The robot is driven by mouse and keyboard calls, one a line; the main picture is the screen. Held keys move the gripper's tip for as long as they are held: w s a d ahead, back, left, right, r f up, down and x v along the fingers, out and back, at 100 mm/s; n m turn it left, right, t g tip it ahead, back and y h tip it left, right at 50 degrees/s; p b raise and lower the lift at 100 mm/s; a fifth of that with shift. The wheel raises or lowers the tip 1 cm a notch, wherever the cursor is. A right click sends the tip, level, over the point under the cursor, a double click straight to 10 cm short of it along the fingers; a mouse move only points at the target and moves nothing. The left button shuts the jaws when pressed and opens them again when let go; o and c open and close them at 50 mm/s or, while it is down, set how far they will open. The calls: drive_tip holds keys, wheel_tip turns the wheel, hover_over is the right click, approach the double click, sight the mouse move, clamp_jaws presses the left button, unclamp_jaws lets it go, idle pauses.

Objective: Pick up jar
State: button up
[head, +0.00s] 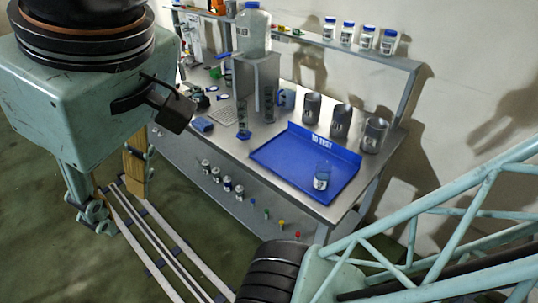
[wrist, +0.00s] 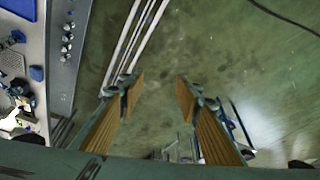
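Several similar white-lidded or blue-lidded jars (head: 347,33) stand on the shelf above; which jar the task means is not shown. My gripper (wrist: 160,82) has two wood-faced fingers spread well apart, with only floor between them. In the head view my gripper hangs at the left, in front of the bench, well away from the tray. No jar in the tray shows in the wrist view.
The steel bench (head: 225,135) carries several dark cylindrical containers (head: 312,107), a large bottle (head: 253,30) on a stand and small tools. Open floor lies below my gripper.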

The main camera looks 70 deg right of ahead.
drive_tip(key=shift+s+d+f, duration=0.1)
drive_tip(key=n+g+h+b, duration=0.6)
drive_tip(key=n+h, duration=0.7)
drive_tip(key=h, duration=0.2)
hover_over(198, 96)
drive_tip(key=s+a, duration=0.2)
drive_tip(key=a, duration=0.7)
drive_tip(key=s+a, duration=0.3)
drive_tip(key=a, duration=0.5)
wheel_tip(198, 96, down, 17)
drive_tip(key=w+d+f+n+t+h, duration=0.1)
drive_tip(key=w+d+f+n, duration=0.1)
drive_tip(key=d+f, duration=0.4)
drive_tip(key=w+d+f+n+t+h+b, duration=0.1)
drive_tip(key=w+d+f+n+h, duration=0.1)
drive_tip(key=d+f, duration=0.4)
wheel_tip(198, 96, down, 4)
drive_tip(key=w+n, duration=0.1)
drive_tip(key=w, duration=0.1)
drive_tip(key=shift+w+d, duration=0.3)
drive_tip(key=shift+w, duration=0.05)
drive_tip(key=shift+d+r, duration=0.1)
drive_tip(key=shift+d+b, duration=0.7)
drive_tip(key=shift+d, duration=3.5)
drive_tip(key=shift+d, duration=0.1)
